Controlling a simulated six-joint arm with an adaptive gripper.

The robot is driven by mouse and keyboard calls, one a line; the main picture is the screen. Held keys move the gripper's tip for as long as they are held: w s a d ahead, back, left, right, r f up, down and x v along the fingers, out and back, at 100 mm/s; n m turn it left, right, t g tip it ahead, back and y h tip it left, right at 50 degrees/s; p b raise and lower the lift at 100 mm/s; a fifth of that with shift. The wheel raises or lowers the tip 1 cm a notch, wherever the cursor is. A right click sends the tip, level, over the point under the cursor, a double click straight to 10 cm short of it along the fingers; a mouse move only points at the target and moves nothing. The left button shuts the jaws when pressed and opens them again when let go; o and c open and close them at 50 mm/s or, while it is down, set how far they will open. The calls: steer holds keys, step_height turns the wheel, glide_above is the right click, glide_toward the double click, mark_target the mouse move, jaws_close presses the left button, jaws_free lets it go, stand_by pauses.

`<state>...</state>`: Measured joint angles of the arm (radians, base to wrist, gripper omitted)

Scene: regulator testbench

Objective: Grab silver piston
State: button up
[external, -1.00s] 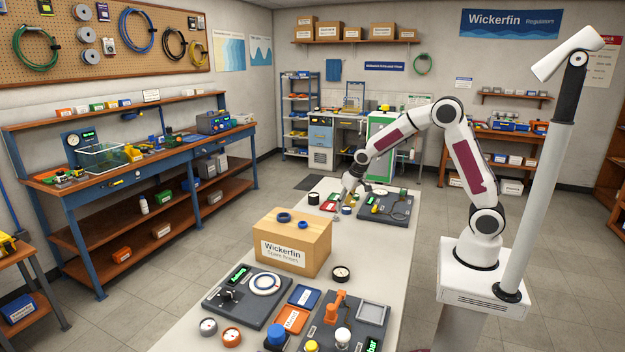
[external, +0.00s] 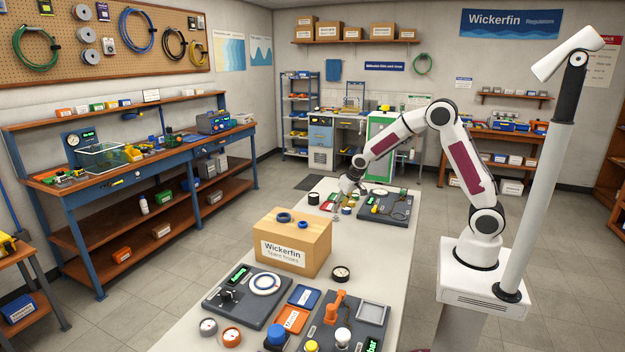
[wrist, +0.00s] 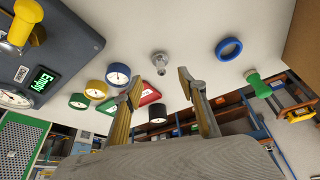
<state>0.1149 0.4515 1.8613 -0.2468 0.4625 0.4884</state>
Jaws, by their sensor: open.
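The silver piston (wrist: 160,62) stands on the pale table top in the wrist view, small and grey with a round head. It lies just beyond my fingertips, roughly in line with the gap between them. My gripper (wrist: 160,84) is open and empty, with one finger on each side of that gap. In the external view my gripper (external: 342,198) hangs low over the far part of the table, and the piston is too small to make out surely there.
A blue ring (wrist: 229,48) and a green part (wrist: 258,85) lie to the right in the wrist view. Several round gauges, such as a blue one (wrist: 118,74), and a black cylinder (wrist: 157,113) lie nearby. A dark panel (wrist: 75,30) is at left. The spare-hoses box (external: 290,242) stands nearer.

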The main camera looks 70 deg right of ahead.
mark_target(336, 213)
steer(key=shift+f, duration=0.15)
steer(key=shift+a+x, duration=0.1)
steer(key=shift+x, duration=0.7)
steer(key=shift+a+x, duration=0.15)
steer(key=shift+x, duration=1.7)
steer(key=shift+d, duration=0.1)
jaws_close()
